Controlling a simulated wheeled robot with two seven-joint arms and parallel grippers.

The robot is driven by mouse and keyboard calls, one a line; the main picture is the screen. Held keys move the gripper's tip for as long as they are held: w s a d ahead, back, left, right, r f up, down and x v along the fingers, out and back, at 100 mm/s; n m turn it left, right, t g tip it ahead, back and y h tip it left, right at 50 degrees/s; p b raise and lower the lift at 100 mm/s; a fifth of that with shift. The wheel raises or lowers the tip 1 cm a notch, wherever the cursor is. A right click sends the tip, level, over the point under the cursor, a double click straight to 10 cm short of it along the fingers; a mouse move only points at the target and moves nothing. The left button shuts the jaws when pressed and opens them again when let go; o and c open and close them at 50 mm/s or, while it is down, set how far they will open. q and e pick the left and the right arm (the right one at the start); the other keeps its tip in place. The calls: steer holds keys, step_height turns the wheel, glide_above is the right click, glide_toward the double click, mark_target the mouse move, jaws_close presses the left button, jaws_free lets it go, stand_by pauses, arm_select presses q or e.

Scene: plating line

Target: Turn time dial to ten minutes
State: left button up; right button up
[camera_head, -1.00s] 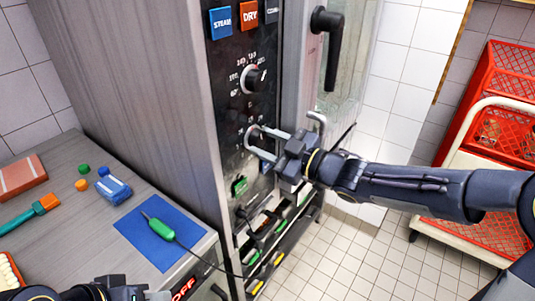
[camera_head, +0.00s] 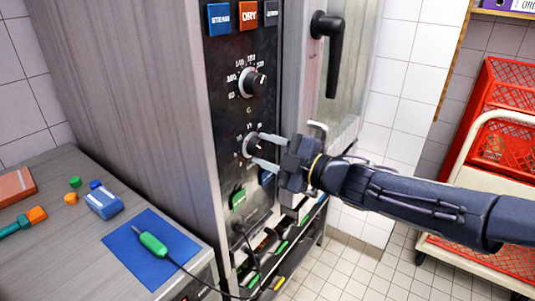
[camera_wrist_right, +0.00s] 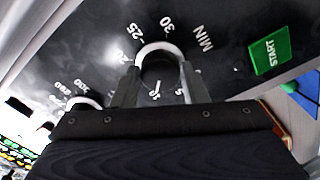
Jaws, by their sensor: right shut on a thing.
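The time dial (camera_head: 254,147) is the lower black knob with a light ring on the oven's dark panel. Minute numbers and MIN surround it in the wrist view, where the dial (camera_wrist_right: 160,70) sits between my fingers. My right gripper (camera_head: 262,150) is shut on the dial, one finger on each side; its fingers also show in the wrist view (camera_wrist_right: 158,84). A small light mark on the dial appears on the side toward the 10, but its exact setting is hard to read. My left gripper is out of view.
The temperature dial (camera_head: 254,83) sits above, below the STEAM (camera_head: 219,18) and DRY (camera_head: 247,15) buttons. A green START button (camera_wrist_right: 270,50) is near the time dial. The black door handle (camera_head: 328,50) juts out close by. Red crates (camera_head: 510,140) stand at right.

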stand_by(0.4)
steer(key=o, duration=1)
steer(key=shift+c, duration=0.2)
steer(key=shift+d, duration=0.1)
steer(key=v, duration=0.7)
steer(key=shift+s+d, duration=0.25)
steer(key=shift+s, duration=0.05)
